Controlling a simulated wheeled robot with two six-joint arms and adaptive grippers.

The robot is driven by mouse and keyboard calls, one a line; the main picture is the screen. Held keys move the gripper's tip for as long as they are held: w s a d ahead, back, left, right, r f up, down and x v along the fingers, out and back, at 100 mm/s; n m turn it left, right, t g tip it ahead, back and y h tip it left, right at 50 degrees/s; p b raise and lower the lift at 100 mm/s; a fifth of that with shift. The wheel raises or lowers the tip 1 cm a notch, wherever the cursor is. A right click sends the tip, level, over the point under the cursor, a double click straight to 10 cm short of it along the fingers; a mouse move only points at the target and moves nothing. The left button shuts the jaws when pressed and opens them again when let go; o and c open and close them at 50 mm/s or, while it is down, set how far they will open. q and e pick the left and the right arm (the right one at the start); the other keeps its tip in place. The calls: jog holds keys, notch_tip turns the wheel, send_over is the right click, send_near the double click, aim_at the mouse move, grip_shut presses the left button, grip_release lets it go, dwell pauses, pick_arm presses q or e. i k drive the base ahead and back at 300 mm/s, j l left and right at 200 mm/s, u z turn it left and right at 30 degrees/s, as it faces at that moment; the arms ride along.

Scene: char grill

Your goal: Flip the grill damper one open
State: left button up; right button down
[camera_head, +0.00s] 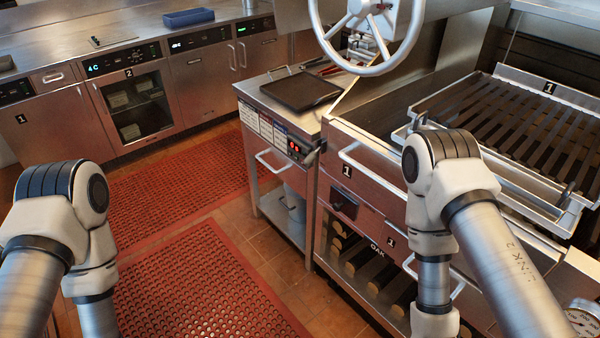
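The char grill (510,125) stands at the right, its slatted grate under a plate marked 1. On its front, below a handle and another plate marked 1 (347,171), is a small dark fitting (343,204). It may be damper one; I cannot tell its setting. My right arm hangs in front of the grill and hides part of the front. My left arm is at the left, over the floor mats. Both arms run down out of the bottom of the picture, and neither gripper shows.
A large spoked handwheel (322,35) hangs at the top beside the grill. A side cart (262,190) with a black tray (300,91) stands left of the grill. A shelf of logs labelled OAK lies below. Red mats (205,290) cover clear floor; steel cabinets (60,125) line the back.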

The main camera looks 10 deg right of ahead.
aim_at(340, 201)
jog(key=i+j, duration=0.25)
jog(key=i+j+z, duration=0.15)
jog(key=j, duration=0.3)
jog(key=i+j, duration=0.3)
jog(key=i+j+z, duration=0.15)
jog(key=j, duration=0.3)
jog(key=i, duration=0.1)
